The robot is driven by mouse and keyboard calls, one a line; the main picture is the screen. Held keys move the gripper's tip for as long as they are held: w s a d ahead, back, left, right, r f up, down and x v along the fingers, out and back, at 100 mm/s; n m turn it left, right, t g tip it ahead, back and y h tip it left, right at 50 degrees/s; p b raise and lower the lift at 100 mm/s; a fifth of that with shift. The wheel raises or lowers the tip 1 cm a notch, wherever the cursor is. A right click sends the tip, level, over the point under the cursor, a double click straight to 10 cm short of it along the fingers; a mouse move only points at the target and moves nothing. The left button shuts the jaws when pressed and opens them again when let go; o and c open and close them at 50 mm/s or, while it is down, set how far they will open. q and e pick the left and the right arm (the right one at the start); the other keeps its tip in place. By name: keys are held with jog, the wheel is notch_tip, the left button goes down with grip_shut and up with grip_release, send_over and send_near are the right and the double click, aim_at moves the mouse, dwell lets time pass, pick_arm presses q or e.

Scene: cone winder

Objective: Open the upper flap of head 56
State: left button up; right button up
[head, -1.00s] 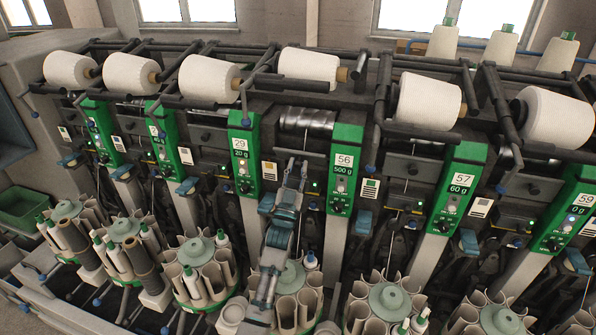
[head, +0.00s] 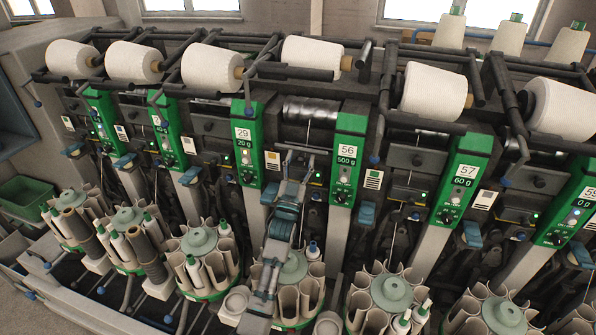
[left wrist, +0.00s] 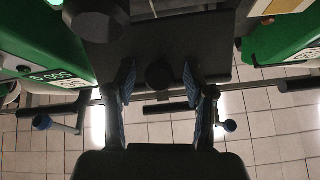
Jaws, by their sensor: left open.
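Head 56 has a green panel (head: 347,160) marked 56 and 500 g, right of my left gripper. Its dark upper flap (head: 296,134) lies below the metal drum and looks closed, partly hidden by my gripper. My left gripper (head: 297,158) is open in front of the flap. In the left wrist view, the dark flap plate (left wrist: 185,40) carries a round dark knob (left wrist: 160,75). The knob appears between the two blue-padded fingers of my left gripper (left wrist: 160,88), with gaps on both sides. Contact cannot be told. My right gripper is not in view.
Green panels of head 29 (head: 245,150) and head 57 (head: 461,185) stand on either side. A white yarn cone (head: 311,54) and dark bars sit above the drum (head: 311,109). A round bobbin magazine (head: 294,272) stands below, close to my left arm.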

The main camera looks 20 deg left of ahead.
pick_arm(q)
jog(key=v, duration=1.1)
jog(key=shift+f, duration=0.4)
jog(key=shift+s, duration=0.1)
